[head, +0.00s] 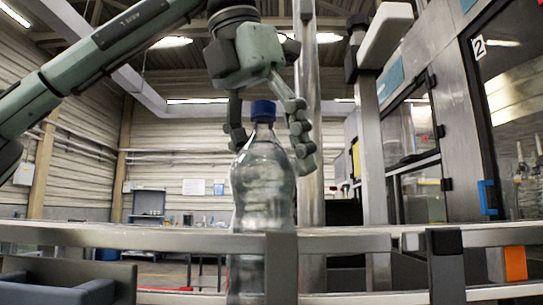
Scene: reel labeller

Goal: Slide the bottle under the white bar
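A clear bottle (262,185) with a blue cap (263,110) stands upright in the middle of the head view. A metal rail crosses in front of its lower part, and its base is at the bottom edge of the picture. My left gripper (269,138) points down over the bottle, with its fingers spread on either side of the cap and shoulder. Gaps show between the fingers and the cap; contact lower down cannot be told. A white bar (387,34) sits high on a metal post, to the right of the bottle. My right gripper is not in view.
Metal guide rails (150,237) run left to right at the bottle's lower half. An upright metal post (308,90) stands close behind the gripper. A glazed machine cabinet (505,110) fills the right side. A blue-grey bin (60,285) is at lower left.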

